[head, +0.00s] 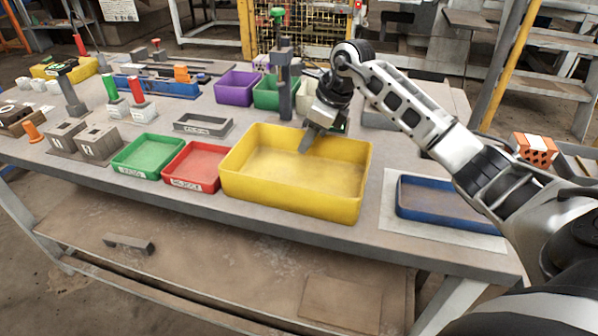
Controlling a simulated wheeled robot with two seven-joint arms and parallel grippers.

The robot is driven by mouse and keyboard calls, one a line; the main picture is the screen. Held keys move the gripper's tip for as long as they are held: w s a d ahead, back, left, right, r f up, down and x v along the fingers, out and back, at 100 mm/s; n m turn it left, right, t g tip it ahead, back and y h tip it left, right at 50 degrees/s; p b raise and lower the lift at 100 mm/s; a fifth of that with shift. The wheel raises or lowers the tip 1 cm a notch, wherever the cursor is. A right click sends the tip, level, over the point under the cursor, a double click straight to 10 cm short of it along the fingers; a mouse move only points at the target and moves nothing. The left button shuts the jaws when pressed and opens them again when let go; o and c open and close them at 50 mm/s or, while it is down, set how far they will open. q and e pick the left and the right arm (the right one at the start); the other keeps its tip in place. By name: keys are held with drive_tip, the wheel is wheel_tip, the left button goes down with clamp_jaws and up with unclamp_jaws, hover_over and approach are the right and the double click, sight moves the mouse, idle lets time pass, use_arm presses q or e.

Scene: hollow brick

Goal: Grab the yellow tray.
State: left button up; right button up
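The yellow tray (290,188) is a large, deep, empty rectangular bin near the front edge of the table, in the middle of the head view. My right gripper (314,132) reaches in from the right and points down at the tray's back wall. One dark finger shows over the inside of the tray, near the back wall. The other finger is mostly hidden behind the gripper body and the wall, so I cannot tell whether the fingers touch or hold the rim. My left gripper is not in view.
A red tray (194,168) and a green tray (148,156) stand just left of the yellow tray. A blue tray (447,203) lies on a pale sheet to the right. Purple (238,89) and green bins and a dark upright post (284,85) stand behind.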

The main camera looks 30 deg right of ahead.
drive_tip(key=shift+w+a+f, duration=0.1)
drive_tip(key=shift+w+f, duration=0.05)
drive_tip(key=shift+f, duration=0.2)
clamp_jaws()
drive_tip(key=shift+r, duration=0.15)
